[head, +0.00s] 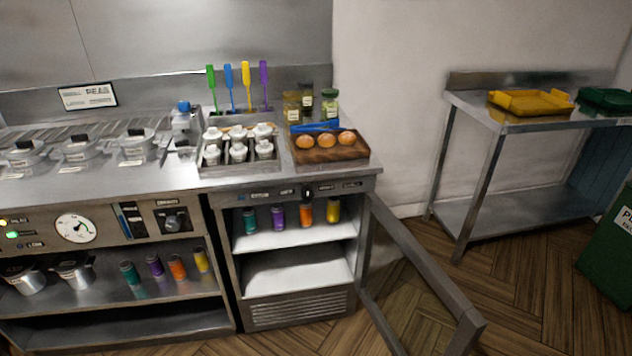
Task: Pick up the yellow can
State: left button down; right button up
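A yellow can (333,209) stands upright at the right end of a row on the upper shelf of the open cabinet. To its left stand an orange can (306,212), a purple can (278,217) and a teal can (249,220). A second yellow can (201,259) stands on the open shelf of the left unit, at the right end of a similar row with an orange can (177,267), a purple can (155,265) and a teal can (130,272). Neither of my grippers is in view.
The cabinet door (420,262) is swung open to the right, sticking out over the wooden floor. The counter above holds a wooden board (330,156) with buns, and white bottles in a tray. A steel table (510,123) with a yellow tray (531,102) stands right.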

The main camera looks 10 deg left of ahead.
aim_at(201, 259)
jog(key=u, duration=1.25)
